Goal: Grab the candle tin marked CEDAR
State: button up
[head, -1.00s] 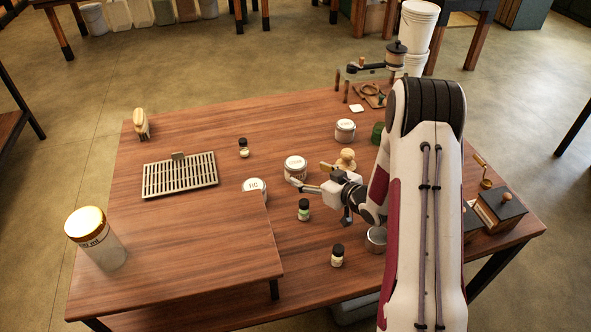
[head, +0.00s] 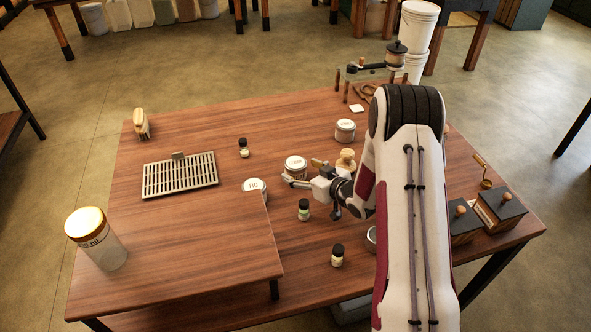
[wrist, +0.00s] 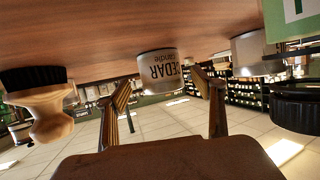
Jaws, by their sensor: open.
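The CEDAR candle tin (wrist: 160,70) is a pale round tin with dark lettering, upside down in the wrist view. It stands on the table, and its label faces my gripper (wrist: 162,92). In the head view I take it to be the white-lidded tin (head: 295,162) in front of my gripper (head: 300,172). My gripper is open and low over the table, with one finger toward each side of the tin. The tin shows between and just beyond the fingertips. I cannot tell whether either finger touches it. Nothing is held.
A wooden-handled brush (head: 346,156) stands close beside my gripper. Another tin (head: 255,186) and a dark-capped bottle (head: 304,209) are on the other side. A further tin (head: 345,130) stands behind.

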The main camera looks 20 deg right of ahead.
jog(key=shift+x, duration=1.8)
jog(key=shift+a+r, duration=0.1)
jog(key=c, duration=1.4)
